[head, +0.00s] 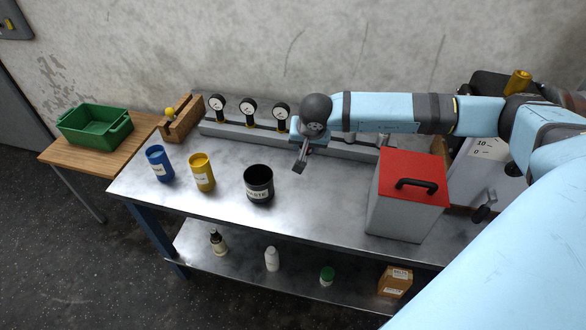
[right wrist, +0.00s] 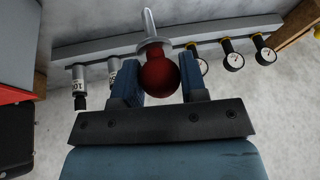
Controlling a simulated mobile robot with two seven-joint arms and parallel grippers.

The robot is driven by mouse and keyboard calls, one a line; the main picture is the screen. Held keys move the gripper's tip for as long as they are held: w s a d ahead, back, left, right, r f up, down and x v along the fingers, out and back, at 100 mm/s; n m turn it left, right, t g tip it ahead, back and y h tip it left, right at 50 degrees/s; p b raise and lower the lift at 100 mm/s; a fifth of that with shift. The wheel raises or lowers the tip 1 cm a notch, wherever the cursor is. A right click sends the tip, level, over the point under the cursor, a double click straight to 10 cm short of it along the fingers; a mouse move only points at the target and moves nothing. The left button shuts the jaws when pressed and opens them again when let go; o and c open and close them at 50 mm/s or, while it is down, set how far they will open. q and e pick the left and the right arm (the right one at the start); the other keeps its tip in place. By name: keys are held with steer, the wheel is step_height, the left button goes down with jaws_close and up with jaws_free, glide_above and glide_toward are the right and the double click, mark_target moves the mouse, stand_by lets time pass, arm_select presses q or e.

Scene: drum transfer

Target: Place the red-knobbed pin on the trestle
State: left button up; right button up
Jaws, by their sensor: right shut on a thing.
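My right gripper (head: 301,163) hangs above the steel bench, in front of the gauge rail. In the right wrist view my right gripper (right wrist: 160,82) is shut on the red knob of a pin (right wrist: 158,74). The pin's pale metal shaft points away from the gripper, past a collar. In the head view the pin cannot be made out. A wooden stand (head: 183,128), which looks like the trestle, is at the bench's back left with a yellow knob on it. The gripper is well to its right and apart from it. My left gripper is not in view.
Blue (head: 159,164), yellow (head: 202,173) and black (head: 259,184) cups stand on the bench. A rail with gauges (head: 248,108) runs along the back. A red-lidded box (head: 408,195) is at the right. A green crate (head: 95,125) sits on the wooden side table.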

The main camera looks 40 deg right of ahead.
step_height(320, 180, down, 15)
steer(key=shift+f+p, duration=0.15)
steer(key=shift+p, duration=0.9)
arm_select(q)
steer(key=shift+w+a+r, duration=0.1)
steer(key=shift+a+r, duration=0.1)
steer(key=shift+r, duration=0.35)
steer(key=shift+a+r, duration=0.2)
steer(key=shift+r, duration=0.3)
arm_select(e)
steer(key=shift+f+b, duration=0.2)
steer(key=shift+b, duration=0.1)
steer(key=o, duration=1)
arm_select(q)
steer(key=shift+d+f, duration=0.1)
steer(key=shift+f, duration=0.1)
arm_select(e)
steer(key=shift+r, duration=0.1)
